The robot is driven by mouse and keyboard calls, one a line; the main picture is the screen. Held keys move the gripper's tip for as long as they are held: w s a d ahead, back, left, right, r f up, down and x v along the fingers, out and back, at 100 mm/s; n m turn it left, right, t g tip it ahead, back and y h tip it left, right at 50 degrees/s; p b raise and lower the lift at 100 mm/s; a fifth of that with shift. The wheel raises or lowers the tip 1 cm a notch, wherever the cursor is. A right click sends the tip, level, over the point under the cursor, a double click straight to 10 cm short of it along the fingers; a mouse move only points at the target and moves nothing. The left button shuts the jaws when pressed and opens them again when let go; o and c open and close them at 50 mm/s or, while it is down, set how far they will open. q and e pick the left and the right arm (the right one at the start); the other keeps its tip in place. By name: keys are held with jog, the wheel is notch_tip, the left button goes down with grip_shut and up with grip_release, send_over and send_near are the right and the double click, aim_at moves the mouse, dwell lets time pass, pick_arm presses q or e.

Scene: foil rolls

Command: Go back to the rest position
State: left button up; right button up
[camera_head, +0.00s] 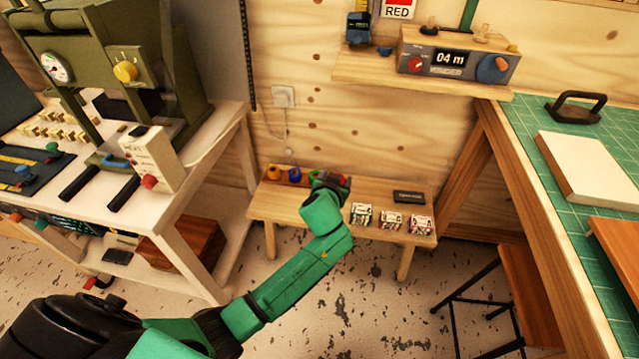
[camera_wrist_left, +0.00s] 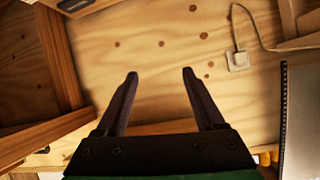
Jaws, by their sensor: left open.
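My left arm, green with black joints, comes in from the lower left in the head view. It reaches over the low wooden bench (camera_head: 375,192). My left gripper (camera_head: 335,180) is at the far end of the arm, above the back part of the bench, and is partly hidden by the wrist. In the left wrist view its two dark fingers (camera_wrist_left: 160,76) are spread apart with nothing between them, facing the plywood wall. My right gripper is in neither view.
Orange (camera_head: 273,173) and blue (camera_head: 294,175) rolls sit left of my gripper; something red is beside it. Several small boxes (camera_head: 391,220) and a dark block (camera_head: 409,197) lie to its right. A pale machine table (camera_head: 205,140) stands left, a green-topped workbench (camera_head: 530,122) right, a shelf (camera_head: 365,75) above.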

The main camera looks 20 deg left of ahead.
pick_arm(q)
jog(key=shift+s+a+f, duration=0.3)
jog(key=shift+a+f, duration=0.1)
jog(key=shift+f, duration=0.3)
jog(key=s+a+f+m+g, duration=0.1)
jog(key=s+a+f+g, duration=0.1)
jog(key=s+f, duration=0.55)
jog(key=s+a+f+g+h+p, duration=0.15)
jog(key=s+f, duration=0.25)
jog(key=f, duration=0.7)
jog(key=s+a+f+m+g, duration=0.1)
jog(key=s+f+g, duration=0.2)
jog(key=s+f, duration=0.5)
jog(key=s+a+f+g, duration=0.1)
jog(key=s+f, duration=0.3)
jog(key=s, duration=0.5)
jog(key=s+a+f+g, duration=0.2)
jog(key=s+f, duration=0.3)
jog(key=s, duration=0.4)
jog(key=s+a+f+g, duration=0.2)
jog(key=s+f, duration=0.3)
jog(key=s, duration=0.4)
jog(key=shift+s, duration=0.4)
